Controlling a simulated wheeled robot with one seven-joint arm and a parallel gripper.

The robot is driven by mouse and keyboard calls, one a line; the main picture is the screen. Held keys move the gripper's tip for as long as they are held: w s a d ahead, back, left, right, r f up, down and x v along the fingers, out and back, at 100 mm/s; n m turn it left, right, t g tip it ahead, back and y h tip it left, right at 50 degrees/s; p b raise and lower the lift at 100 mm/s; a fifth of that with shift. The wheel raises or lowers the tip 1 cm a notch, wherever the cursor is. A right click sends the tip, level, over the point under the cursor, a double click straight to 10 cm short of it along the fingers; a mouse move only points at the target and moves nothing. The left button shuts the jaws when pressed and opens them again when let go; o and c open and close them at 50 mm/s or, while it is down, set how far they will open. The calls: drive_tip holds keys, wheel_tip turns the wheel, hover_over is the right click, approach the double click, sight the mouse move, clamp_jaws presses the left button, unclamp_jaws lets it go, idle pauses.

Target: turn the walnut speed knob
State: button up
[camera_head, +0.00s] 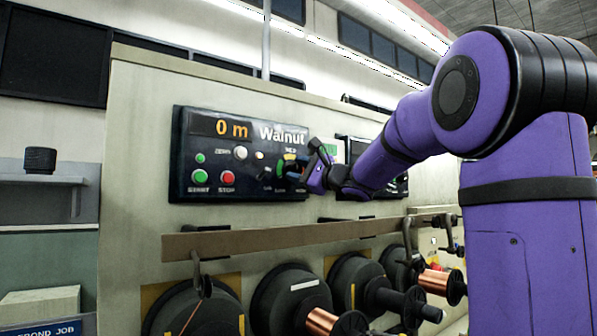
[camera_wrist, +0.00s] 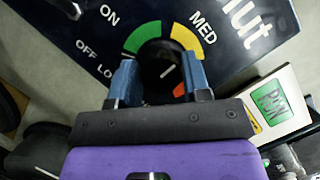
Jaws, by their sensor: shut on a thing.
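The walnut panel (camera_head: 215,130) is a dark board on the wall with "0 m" and "Walnut" at its top. Its speed knob (camera_wrist: 160,72) is black with a white pointer line, set inside a ring of green, yellow and red arcs. In the wrist view the line tilts up and to the right. My gripper (camera_wrist: 160,82) has its two blue fingers on either side of the knob and is shut on it. In the head view my gripper (camera_head: 295,168) is at the panel's lower right and hides most of the knob.
The panel also has a green start button (camera_head: 199,177), a red stop button (camera_head: 227,177) and a white button (camera_head: 240,153). An on/off switch (camera_wrist: 85,12) is near the knob. A wooden rail (camera_head: 240,241) and several spools (camera_head: 195,310) are below. A second panel (camera_head: 355,148) is partly behind my arm.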

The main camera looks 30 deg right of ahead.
drive_tip(key=o, duration=0.9)
drive_tip(key=v, duration=1.1)
